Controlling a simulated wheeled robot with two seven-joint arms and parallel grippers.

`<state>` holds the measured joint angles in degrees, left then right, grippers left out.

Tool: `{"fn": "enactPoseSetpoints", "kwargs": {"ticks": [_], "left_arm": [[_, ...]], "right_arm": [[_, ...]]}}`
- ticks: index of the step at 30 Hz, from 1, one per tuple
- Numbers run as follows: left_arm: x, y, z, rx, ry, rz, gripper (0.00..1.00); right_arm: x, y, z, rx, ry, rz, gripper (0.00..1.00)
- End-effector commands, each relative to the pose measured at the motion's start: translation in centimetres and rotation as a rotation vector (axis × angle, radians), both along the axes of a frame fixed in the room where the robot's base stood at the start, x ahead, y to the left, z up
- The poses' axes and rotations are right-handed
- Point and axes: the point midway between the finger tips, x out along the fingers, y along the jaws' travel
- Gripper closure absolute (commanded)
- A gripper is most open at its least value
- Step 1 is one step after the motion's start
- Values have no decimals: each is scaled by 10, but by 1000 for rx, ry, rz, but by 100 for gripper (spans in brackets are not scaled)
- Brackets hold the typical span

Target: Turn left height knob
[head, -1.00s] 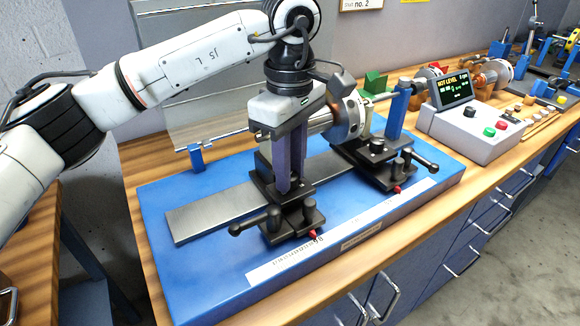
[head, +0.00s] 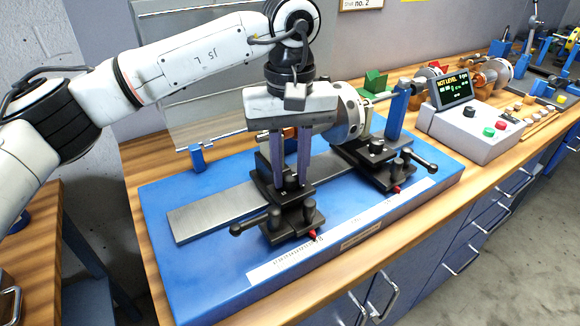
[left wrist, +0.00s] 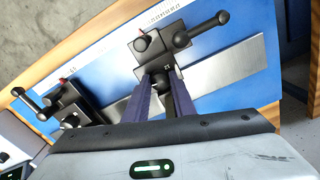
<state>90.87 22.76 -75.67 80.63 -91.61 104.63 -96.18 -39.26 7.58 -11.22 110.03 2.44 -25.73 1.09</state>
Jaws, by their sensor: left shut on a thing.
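My left gripper (head: 290,182) points straight down over the left black stand (head: 291,217) of the balancing machine. Its two purple-grey fingers are shut on the left height knob, a small black knob (head: 291,183) at the top of that stand, mostly hidden between the fingertips. In the left wrist view the fingers (left wrist: 160,84) reach the same stand (left wrist: 165,48), and the knob is hardly visible. The right stand (head: 376,160) has a similar black knob (head: 376,146) on top. My right gripper is not in view.
The stands sit on a grey rail (head: 205,215) on a blue base (head: 170,270). A metal rotor (head: 350,115) lies just behind the gripper. A control box with a screen (head: 470,130) stands to the right. The blue base's left front is clear.

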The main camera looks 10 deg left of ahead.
Motion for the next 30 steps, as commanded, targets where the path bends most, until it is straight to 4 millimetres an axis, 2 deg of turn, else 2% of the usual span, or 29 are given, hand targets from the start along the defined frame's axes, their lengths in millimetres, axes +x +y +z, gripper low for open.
{"fn": "enactPoseSetpoints", "kwargs": {"ticks": [9, 24, 25, 26, 30], "left_arm": [[1, 0, 2, -3, -3, -108, 99], [1, 0, 2, -3, -4, -125, 99], [1, 0, 2, -3, -4, -125, 75], [1, 0, 2, -3, -4, -125, 70], [0, 0, 1, -2, -2, -125, 69]], "right_arm": [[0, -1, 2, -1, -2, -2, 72], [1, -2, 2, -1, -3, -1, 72], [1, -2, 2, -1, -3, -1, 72], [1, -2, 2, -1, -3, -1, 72], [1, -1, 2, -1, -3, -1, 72]]}}
